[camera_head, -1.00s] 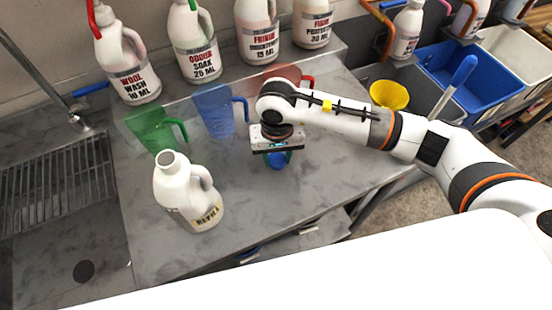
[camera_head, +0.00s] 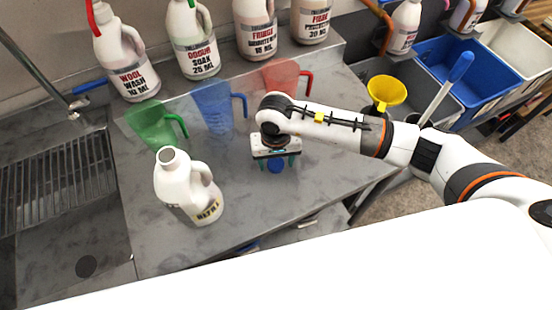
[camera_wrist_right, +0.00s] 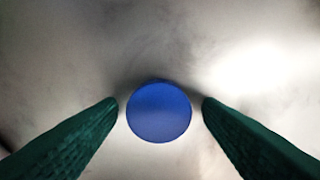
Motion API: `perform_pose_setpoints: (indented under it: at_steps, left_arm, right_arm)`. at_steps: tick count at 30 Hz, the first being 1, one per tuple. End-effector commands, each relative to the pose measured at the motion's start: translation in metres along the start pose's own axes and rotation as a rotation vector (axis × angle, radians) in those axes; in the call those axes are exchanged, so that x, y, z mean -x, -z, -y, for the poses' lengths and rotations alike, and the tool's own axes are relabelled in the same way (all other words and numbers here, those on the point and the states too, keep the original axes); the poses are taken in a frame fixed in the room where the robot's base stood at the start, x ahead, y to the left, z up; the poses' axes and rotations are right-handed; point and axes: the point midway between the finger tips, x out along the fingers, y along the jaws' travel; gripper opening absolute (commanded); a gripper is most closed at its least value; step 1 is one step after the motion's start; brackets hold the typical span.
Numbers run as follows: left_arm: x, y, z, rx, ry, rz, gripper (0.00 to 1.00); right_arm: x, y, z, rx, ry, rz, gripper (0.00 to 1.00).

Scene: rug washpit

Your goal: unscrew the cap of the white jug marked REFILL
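The white jug marked REFILL (camera_head: 186,190) stands upright on the grey counter at the front left, its handle to the right. Its mouth is bare and open, with no cap on it. A round blue cap (camera_head: 275,167) is to the right of the jug, below my right gripper (camera_head: 275,162), and seems to lie on the counter. In the right wrist view the blue cap (camera_wrist_right: 159,111) sits between the two green fingertips, with a gap on each side. My right gripper is open around it. My left gripper is not in view.
Green (camera_head: 152,124), blue (camera_head: 216,108) and red (camera_head: 283,82) measuring jugs stand behind. Several labelled bottles line the back shelf. A sink with a drain grate (camera_head: 55,182) is at left. A yellow funnel (camera_head: 386,90) and blue bin (camera_head: 462,75) are at right.

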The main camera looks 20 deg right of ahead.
Motion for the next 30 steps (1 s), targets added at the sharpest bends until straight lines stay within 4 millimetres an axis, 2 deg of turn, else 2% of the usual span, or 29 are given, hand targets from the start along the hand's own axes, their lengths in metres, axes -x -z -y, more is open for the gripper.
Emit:
perform_pose_setpoints:
  at_steps: [8,10,21,25,30]
  left_arm:
    - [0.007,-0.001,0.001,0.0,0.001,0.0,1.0]
    - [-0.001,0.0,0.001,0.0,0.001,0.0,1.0]
    - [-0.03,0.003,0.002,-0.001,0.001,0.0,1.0]
    - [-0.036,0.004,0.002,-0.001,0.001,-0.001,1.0]
    - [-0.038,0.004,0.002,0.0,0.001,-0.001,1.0]
  right_arm:
    - [0.005,0.001,0.0,0.0,0.0,-0.002,0.6]
    - [0.01,-0.001,0.0,0.001,-0.001,0.003,0.6]
    - [0.086,-0.002,0.0,0.001,-0.002,0.006,0.6]
    - [0.107,-0.001,0.0,0.0,-0.001,0.004,0.6]
    - [0.121,0.0,0.0,0.0,-0.001,0.0,0.6]
